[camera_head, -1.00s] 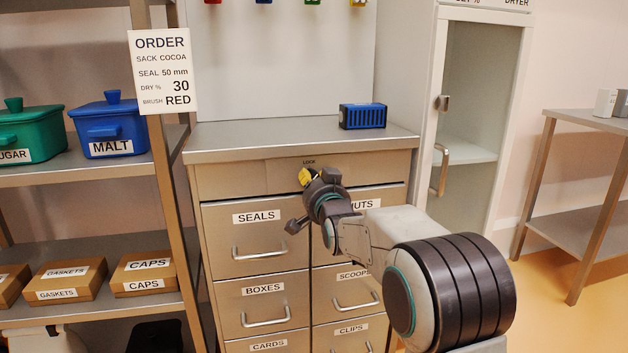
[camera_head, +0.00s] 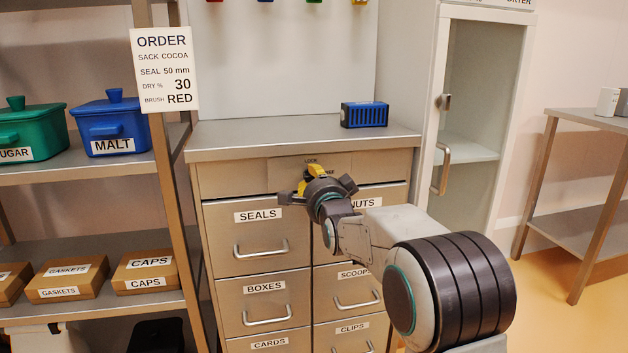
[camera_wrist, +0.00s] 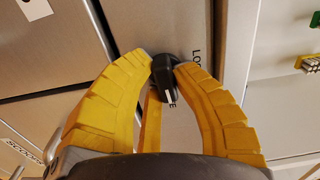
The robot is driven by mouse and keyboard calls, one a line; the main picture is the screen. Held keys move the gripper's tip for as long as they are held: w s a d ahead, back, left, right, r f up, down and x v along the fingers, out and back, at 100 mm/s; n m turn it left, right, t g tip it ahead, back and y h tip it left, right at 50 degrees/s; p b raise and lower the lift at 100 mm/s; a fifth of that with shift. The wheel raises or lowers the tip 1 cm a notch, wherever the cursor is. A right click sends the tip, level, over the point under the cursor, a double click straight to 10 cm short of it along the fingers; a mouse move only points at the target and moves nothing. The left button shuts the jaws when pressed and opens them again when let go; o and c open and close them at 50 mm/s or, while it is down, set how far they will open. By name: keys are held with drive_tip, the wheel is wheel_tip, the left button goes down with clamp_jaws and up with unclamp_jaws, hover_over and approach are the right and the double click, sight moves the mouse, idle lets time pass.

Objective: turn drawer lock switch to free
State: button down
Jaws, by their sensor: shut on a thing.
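The drawer lock switch (camera_wrist: 165,76) is a dark knob with a white mark on the panel above the drawers. In the wrist view my gripper (camera_wrist: 163,62) has its yellow fingers on both sides of the knob, shut on it. The panel lettering beside it is partly hidden by the fingers. In the head view my gripper (camera_head: 312,172) is at the lock panel (camera_head: 342,163) under the cabinet top, and it hides the switch there. Which label the switch's mark points to cannot be told.
The drawer cabinet (camera_head: 258,182) has labelled drawers with bar handles. A blue slotted box (camera_head: 364,115) stands on its top. Shelves with a blue MALT bin (camera_head: 108,128) are at left. A glass-door dryer cabinet (camera_head: 440,150) stands at right.

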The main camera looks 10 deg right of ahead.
drive_tip(key=shift+a+m, duration=0.1)
drive_tip(key=shift+m, duration=0.4)
drive_tip(key=c, duration=1)
unclamp_jaws()
drive_tip(key=shift+s, duration=6)
